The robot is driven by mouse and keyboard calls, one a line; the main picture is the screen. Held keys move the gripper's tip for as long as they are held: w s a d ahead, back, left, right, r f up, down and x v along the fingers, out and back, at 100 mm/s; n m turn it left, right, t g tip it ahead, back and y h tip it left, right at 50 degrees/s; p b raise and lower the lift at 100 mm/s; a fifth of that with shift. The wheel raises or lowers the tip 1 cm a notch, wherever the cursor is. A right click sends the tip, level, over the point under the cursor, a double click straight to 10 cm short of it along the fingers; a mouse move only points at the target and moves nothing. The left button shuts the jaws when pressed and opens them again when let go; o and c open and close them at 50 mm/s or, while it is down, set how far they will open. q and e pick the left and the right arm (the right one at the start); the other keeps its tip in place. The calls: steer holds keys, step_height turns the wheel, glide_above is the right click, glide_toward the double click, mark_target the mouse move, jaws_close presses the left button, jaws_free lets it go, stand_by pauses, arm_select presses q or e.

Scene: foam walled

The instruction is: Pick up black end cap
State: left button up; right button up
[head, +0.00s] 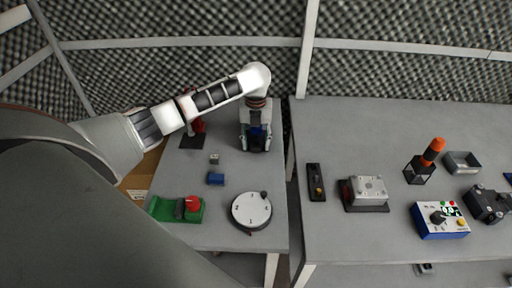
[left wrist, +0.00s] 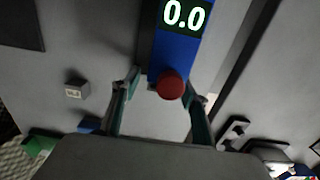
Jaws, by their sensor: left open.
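I cannot make out a black end cap for certain in either view. My left gripper (head: 257,149) points down over the far right part of the left table. In the left wrist view its two fingers (left wrist: 165,98) are spread apart, with nothing visibly held. A blue device (left wrist: 168,55) with a "0.0" display and a round red part (left wrist: 171,84) shows beyond and between the fingers. I cannot tell whether the fingers touch it. My right gripper is in neither view.
On the left table are a small grey cube (head: 214,158), a blue block (head: 215,179), a green fixture (head: 165,208) and a white dial (head: 251,211). A gap separates the right table (head: 340,240), which holds a black panel (head: 315,180) and a metal box (head: 368,190).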

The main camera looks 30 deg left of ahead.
arm_select(q)
steer(key=shift+f, duration=0.1)
steer(key=shift+c, duration=0.3)
steer(key=c, duration=1.1)
